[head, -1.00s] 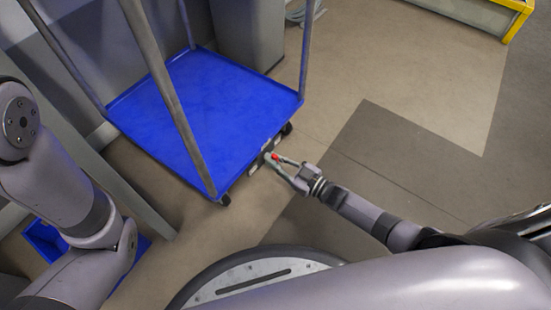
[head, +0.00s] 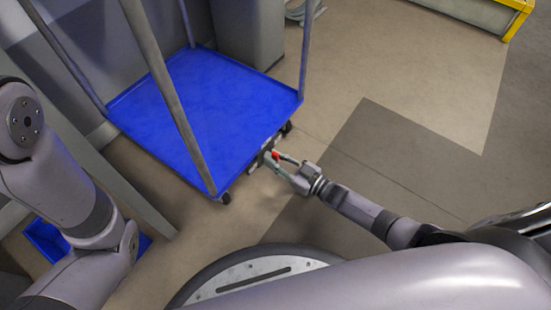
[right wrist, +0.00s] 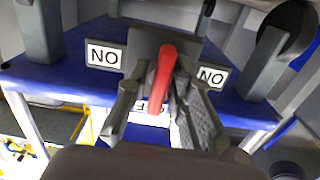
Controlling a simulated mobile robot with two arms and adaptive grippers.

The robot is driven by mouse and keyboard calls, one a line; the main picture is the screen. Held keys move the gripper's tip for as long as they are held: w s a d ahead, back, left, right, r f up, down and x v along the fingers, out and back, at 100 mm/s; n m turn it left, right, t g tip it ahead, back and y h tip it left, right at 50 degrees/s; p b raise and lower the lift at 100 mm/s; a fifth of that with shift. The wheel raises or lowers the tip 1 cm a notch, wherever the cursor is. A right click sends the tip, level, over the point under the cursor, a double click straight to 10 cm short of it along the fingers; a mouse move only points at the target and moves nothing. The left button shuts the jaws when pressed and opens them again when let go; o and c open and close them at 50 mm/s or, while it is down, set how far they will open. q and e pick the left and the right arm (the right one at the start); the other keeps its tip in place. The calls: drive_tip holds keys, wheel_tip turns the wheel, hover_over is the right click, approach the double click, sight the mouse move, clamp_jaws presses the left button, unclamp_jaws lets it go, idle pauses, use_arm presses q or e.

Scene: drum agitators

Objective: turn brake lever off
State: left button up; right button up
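The brake lever (right wrist: 162,78) is red and sits at the near edge of the blue cart (head: 200,95). It shows as a small red spot in the head view (head: 275,155). In the right wrist view it stands between two "NO" labels, with a third label partly hidden below it. My right gripper (head: 278,162) is at the lever, its fingers apart. In the right wrist view the gripper (right wrist: 160,105) has a finger on each side of the lever, the right one closer. Contact cannot be told. My left gripper is out of view.
The cart has a flat, empty deck, grey upright posts (head: 167,95) and dark wheels (head: 225,198). A blue bin (head: 45,238) lies at lower left beside a grey beam. A yellow-edged frame (head: 518,20) stands at upper right. The floor right of the cart is clear.

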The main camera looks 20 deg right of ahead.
drive_tip(key=shift+o, duration=0.9)
drive_tip(key=v, duration=1.2)
